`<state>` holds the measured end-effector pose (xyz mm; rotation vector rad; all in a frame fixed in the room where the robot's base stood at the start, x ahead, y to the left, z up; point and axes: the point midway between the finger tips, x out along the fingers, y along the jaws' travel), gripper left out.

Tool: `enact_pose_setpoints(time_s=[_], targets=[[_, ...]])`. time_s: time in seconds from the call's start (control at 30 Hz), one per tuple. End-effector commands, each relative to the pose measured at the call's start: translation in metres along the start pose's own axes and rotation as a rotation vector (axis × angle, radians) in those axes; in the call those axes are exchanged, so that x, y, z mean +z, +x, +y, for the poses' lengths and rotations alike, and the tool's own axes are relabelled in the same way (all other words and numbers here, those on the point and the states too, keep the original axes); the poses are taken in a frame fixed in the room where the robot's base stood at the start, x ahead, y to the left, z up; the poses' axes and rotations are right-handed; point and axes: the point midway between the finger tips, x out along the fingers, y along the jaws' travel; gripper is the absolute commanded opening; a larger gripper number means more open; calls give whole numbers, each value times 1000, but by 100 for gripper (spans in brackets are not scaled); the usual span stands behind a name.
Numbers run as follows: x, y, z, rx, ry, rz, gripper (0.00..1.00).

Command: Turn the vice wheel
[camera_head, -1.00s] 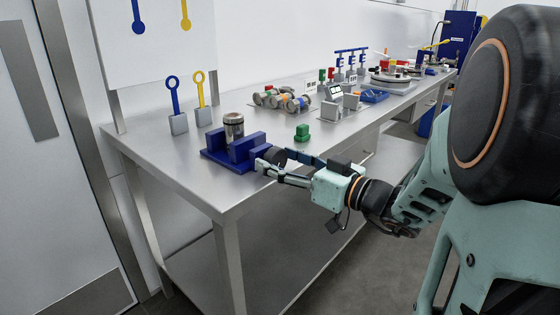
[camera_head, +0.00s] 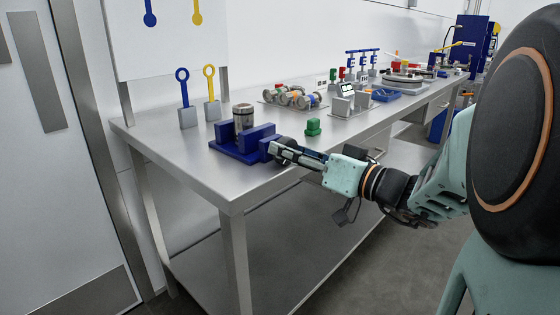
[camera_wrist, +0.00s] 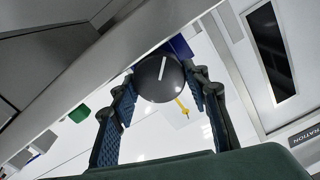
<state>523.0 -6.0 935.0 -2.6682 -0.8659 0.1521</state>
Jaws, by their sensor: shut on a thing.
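The blue vice (camera_head: 228,150) stands at the near left end of the steel bench, with a metal cylinder (camera_head: 243,117) upright between its jaws. The dark round vice wheel (camera_wrist: 160,80) faces the wrist camera and bears a white line, tilted a little from upright in that view. My gripper (camera_head: 280,151) reaches in from the right at the front of the vice. Its fingers lie on either side of the wheel and are shut on it. In the head view the fingers largely hide the wheel.
A green block (camera_head: 313,127) stands on the bench right of the vice. Blue (camera_head: 187,117) and yellow (camera_head: 212,110) ring-topped tools stand in grey blocks behind. The bench's front edge (camera_head: 262,192) runs below my gripper. Coloured fittings (camera_head: 297,98) lie farther back.

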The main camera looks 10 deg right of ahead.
Motion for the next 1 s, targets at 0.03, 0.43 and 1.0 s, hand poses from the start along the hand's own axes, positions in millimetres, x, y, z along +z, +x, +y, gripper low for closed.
enact_pose_setpoints(time_s=[0.03,0.43,1.0], targets=[[2,0,0,-1,34,0,18],[0,0,0,0,133,-1,18],[0,0,1,0,129,-1,60]])
